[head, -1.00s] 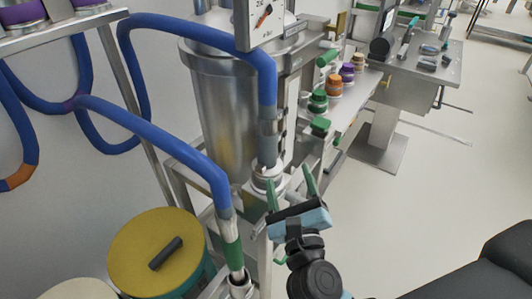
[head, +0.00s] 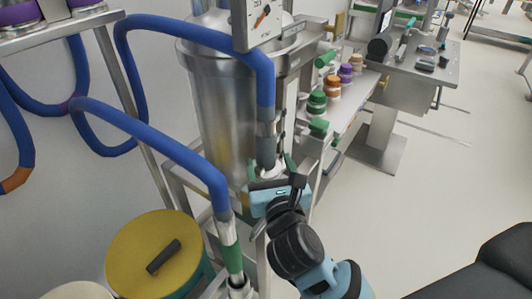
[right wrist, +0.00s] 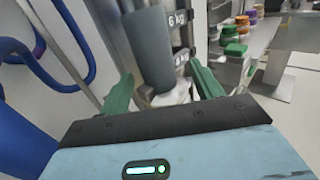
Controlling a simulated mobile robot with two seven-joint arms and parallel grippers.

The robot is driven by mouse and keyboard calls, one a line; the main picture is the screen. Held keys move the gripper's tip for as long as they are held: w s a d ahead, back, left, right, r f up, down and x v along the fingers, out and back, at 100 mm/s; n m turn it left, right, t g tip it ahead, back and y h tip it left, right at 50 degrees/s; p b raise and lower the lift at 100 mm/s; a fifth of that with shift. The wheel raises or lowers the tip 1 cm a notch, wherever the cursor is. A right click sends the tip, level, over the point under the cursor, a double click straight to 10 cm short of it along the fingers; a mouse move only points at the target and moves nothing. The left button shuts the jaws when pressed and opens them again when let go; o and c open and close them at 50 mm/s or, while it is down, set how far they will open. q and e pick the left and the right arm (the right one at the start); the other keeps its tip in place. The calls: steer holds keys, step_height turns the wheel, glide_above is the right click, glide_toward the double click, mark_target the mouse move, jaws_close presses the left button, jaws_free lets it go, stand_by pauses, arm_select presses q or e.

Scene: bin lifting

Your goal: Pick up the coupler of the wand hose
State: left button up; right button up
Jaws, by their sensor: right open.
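A blue hose ends in a grey coupler (head: 266,148), which stands upright in front of the steel tank. A second blue hose ends lower left in a metal coupler with a green band (head: 231,255). No label shows which hose is the wand hose. My right gripper (head: 271,170) is open at the lower end of the grey coupler. In the right wrist view, the grey coupler (right wrist: 148,48) stands between and just beyond the two green fingers, over a whitish fitting (right wrist: 172,96). I cannot tell whether the fingers touch it. My left gripper is out of view.
A yellow-lidded drum (head: 150,262) is at lower left. A shelf at right holds several coloured-capped jars (head: 333,90). The floor (head: 430,190) at right is clear.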

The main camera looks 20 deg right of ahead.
mark_target(264, 112)
steer(key=shift+w+r, duration=0.15)
steer(key=shift+w, duration=0.25)
steer(key=w, duration=0.4)
steer(key=shift+w+d+p, duration=0.15)
steer(key=shift+w+p, duration=0.05)
steer(key=shift+p, duration=0.2)
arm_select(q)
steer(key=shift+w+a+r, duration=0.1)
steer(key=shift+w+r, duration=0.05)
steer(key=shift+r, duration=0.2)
arm_select(e)
steer(key=shift+c, duration=0.8)
steer(key=c, duration=1.1)
step_height(264, 112, up, 9)
steer(key=shift+f+p, duration=0.1)
steer(key=shift+p, duration=0.65)
steer(key=shift+r, duration=0.75)
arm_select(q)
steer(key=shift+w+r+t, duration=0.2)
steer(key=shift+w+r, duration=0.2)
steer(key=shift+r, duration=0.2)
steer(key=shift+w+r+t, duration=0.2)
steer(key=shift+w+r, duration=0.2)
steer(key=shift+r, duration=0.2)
